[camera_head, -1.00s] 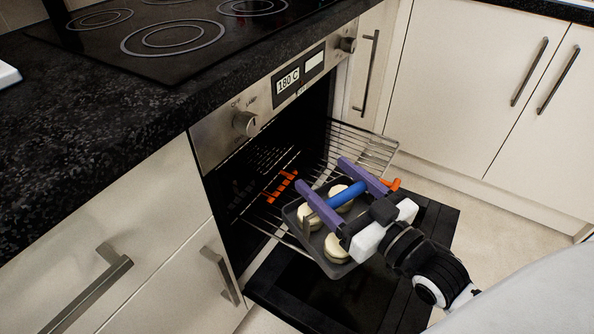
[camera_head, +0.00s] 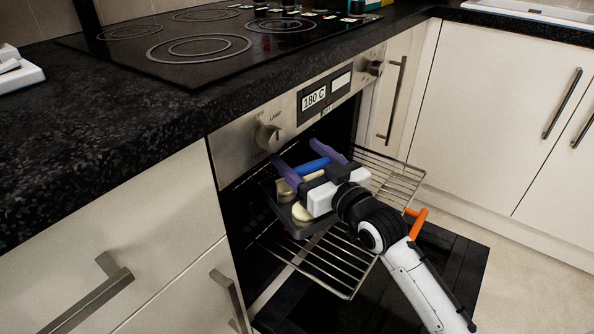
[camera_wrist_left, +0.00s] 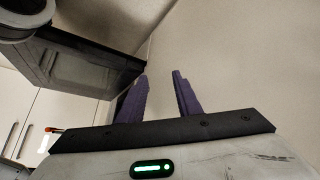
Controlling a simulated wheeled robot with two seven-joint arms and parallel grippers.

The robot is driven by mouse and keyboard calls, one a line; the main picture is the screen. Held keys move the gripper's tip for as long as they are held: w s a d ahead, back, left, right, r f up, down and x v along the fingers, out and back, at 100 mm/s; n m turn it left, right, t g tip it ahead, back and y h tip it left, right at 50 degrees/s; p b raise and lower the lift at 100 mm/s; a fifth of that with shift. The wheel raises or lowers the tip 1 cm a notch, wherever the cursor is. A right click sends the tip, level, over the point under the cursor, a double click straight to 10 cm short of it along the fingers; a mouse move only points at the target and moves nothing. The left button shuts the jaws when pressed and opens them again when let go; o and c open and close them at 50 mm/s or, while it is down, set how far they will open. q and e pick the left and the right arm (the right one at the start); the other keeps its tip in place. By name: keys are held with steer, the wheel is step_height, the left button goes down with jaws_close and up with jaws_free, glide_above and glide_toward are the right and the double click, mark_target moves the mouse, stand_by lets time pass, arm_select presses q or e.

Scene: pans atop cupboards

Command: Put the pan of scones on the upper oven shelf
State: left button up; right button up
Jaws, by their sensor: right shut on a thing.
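The dark pan (camera_head: 304,232) holds pale scones (camera_head: 303,212). It is in the head view at the oven opening, above a wire shelf (camera_head: 330,262) that sticks out of the oven. I cannot tell whether it touches the shelf. My right gripper (camera_head: 313,166) has its purple fingers over the pan, shut on the blue handle (camera_head: 318,163). The gripper hides part of the pan and scones. My left gripper (camera_wrist_left: 160,98) shows only in the left wrist view, with its purple fingers apart and nothing between them.
The oven door (camera_head: 440,265) hangs open below the shelf. An orange handle (camera_head: 416,222) is near the shelf's front edge. The control panel (camera_head: 300,108) and dark worktop (camera_head: 120,150) are just above the opening. Cupboards (camera_head: 500,120) stand at the right.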

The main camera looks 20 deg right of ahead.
steer(key=shift+w+a, duration=0.15)
steer(key=shift+w, duration=0.5)
step_height(320, 180, down, 3)
steer(key=shift+f+b, duration=0.1)
steer(key=shift+b, duration=1)
steer(key=shift+f, duration=0.15)
steer(key=o, duration=1.8)
steer(key=shift+f, duration=0.1)
arm_select(q)
steer(key=shift+w+d+r+t+h, duration=0.3)
steer(key=shift+d+r+h, duration=0.2)
steer(key=shift+d+r, duration=0.25)
arm_select(e)
steer(key=shift+o, duration=0.2)
arm_select(q)
steer(key=shift+f, duration=0.1)
